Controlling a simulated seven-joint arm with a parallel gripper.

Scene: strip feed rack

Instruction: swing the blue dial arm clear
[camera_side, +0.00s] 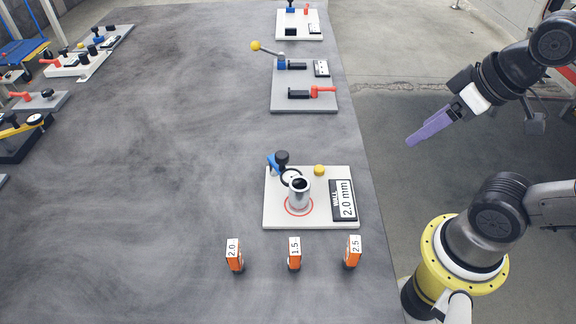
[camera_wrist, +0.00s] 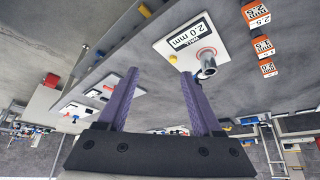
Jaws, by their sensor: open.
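The blue dial arm (camera_side: 273,162) is on the back left of a white plate (camera_side: 277,215). A black knob (camera_side: 282,156) and a round dial (camera_side: 290,177) are beside it. A silver tube (camera_side: 299,195) stands upright within a red ring on the plate, just in front of the dial. My gripper (camera_side: 411,142) is up to the right, beyond the table edge and well apart from the plate. In the wrist view its purple fingers (camera_wrist: 159,73) are spread and empty. The tube (camera_wrist: 207,66) shows there, but I cannot make out the blue arm.
A label (camera_side: 343,200) reading 2.0 mm and a yellow knob (camera_side: 319,170) are on the plate. Orange blocks marked 2.0 (camera_side: 234,255), 1.5 (camera_side: 294,253) and 2.5 (camera_side: 353,252) stand in front. A grey plate (camera_side: 304,104) with clamps lies behind. The table left of the white plate is clear.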

